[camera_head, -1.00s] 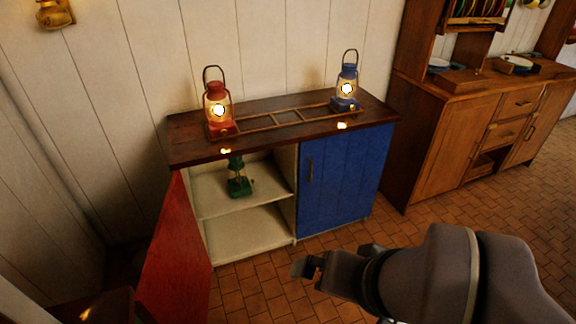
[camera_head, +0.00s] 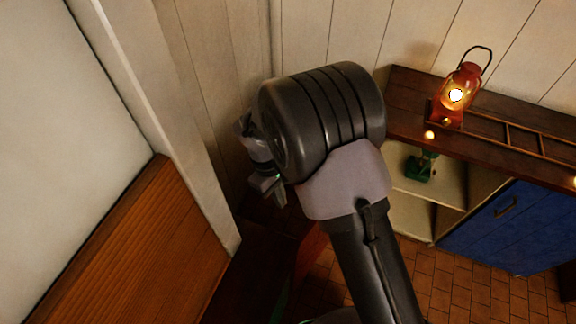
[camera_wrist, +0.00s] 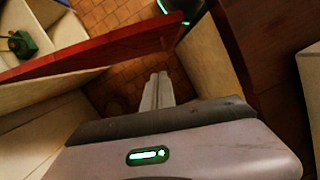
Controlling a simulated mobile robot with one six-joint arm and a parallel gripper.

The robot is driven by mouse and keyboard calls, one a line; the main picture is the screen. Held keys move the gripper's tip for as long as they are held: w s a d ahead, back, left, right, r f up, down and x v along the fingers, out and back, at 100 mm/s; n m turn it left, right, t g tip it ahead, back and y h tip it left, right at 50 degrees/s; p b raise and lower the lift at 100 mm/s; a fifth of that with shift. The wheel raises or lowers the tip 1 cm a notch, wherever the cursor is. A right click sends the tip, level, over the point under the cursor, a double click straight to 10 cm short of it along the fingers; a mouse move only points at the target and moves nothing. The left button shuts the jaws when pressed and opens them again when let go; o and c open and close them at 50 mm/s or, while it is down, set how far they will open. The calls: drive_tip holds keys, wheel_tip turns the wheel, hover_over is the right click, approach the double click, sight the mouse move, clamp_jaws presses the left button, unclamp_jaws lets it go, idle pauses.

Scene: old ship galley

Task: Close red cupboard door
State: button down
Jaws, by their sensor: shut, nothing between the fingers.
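The red cupboard door (camera_head: 312,243) stands open and is mostly hidden behind my arm in the head view. In the wrist view the red door (camera_wrist: 110,46) runs as a long red strip across the upper part. My gripper (camera_head: 262,185) is at the left of my arm, left of the cupboard. In the wrist view my gripper (camera_wrist: 158,90) has its fingers together and empty, just below the red strip, on the side away from the shelves. I cannot tell whether they touch the door.
The cupboard top (camera_head: 405,108) carries a red lantern (camera_head: 462,88) and a ladder-like rack (camera_head: 510,133). The blue door (camera_head: 515,230) is shut. A wooden panel (camera_head: 150,245) and pale wall post stand close on the left. Tiled floor (camera_head: 470,290) is clear in front.

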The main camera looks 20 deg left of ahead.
drive_tip(key=s+d+f+b, duration=0.3)
drive_tip(key=d+f+b, duration=0.2)
drive_tip(key=f, duration=0.5)
drive_tip(key=shift+d+f+b, duration=0.25)
drive_tip(key=shift+d+b, duration=0.05)
drive_tip(key=shift+d, duration=0.2)
